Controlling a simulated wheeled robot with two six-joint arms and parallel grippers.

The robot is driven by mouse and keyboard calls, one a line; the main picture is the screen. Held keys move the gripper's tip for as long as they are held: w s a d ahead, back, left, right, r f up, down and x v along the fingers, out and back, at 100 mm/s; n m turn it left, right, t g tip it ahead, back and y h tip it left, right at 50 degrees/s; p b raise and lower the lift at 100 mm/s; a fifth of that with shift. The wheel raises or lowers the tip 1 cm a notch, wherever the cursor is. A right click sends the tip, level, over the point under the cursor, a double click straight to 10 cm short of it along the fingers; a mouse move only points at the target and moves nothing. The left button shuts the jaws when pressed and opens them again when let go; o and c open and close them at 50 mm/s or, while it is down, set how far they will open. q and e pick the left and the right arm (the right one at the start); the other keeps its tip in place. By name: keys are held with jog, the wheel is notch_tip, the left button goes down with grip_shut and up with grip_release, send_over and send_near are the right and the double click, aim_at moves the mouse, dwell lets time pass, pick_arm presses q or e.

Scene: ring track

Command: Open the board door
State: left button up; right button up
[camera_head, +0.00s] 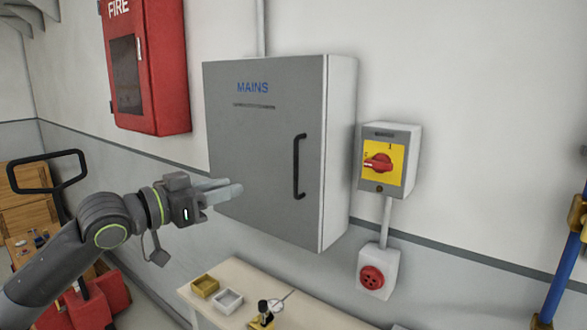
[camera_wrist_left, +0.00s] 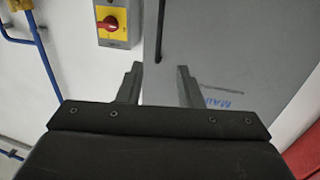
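The grey board marked MAINS (camera_head: 240,150) hangs on the wall in the middle of the head view, its door shut. Its black vertical bar handle (camera_head: 299,166) is near the door's right edge. My left gripper (camera_head: 230,190) is in front of the door, to the left of the handle and apart from it. In the left wrist view the two fingers (camera_wrist_left: 157,85) stand apart with nothing between them. My right gripper is in neither view.
A yellow switch box with a red knob (camera_head: 378,162) is right of the board, with a red socket (camera_head: 372,279) below. A red fire cabinet (camera_head: 160,70) is at upper left. A bench (camera_head: 245,275) with small trays stands below the board.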

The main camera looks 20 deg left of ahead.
pick_arm(q)
jog(key=p, duration=0.5)
send_near(290, 170)
jog(key=w+d+r, duration=0.2)
jog(key=d, duration=0.4)
jog(key=shift+w+d+f, duration=0.1)
jog(key=shift+w+d, duration=0.35)
jog(key=shift+c, duration=0.3)
grip_shut()
